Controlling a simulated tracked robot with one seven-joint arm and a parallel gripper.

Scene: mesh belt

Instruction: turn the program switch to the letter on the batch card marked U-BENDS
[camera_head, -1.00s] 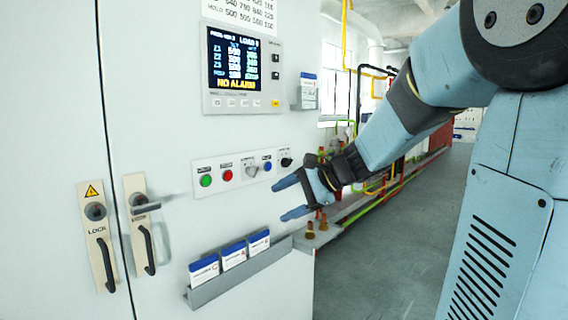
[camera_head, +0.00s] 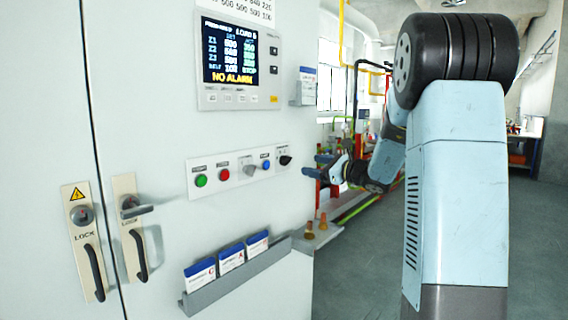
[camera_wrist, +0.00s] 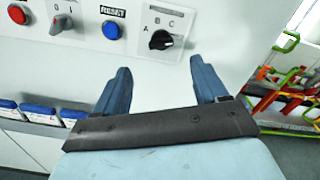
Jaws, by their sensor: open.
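The program switch is a black rotary knob (camera_wrist: 160,40) on a white plate with the letters A, B and C around it in the wrist view. In the head view the black knob (camera_head: 285,160) is at the right end of the control row. I cannot tell surely which letter it points to. My gripper (camera_wrist: 160,66) is open and empty, its blue fingers below and to either side of the knob, apart from it. In the head view my gripper (camera_head: 312,165) is just right of the switch. Three blue-topped batch cards (camera_head: 231,258) stand in a rack; their print is too small to read.
Left of the switch are a blue RESET button (camera_wrist: 111,30), a grey selector (camera_head: 248,168), a red button (camera_head: 224,174) and a green button (camera_head: 201,181). A grey card rack (camera_head: 240,277) juts out below. A display (camera_head: 228,55) is above. Pipes (camera_head: 345,205) are beyond the cabinet.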

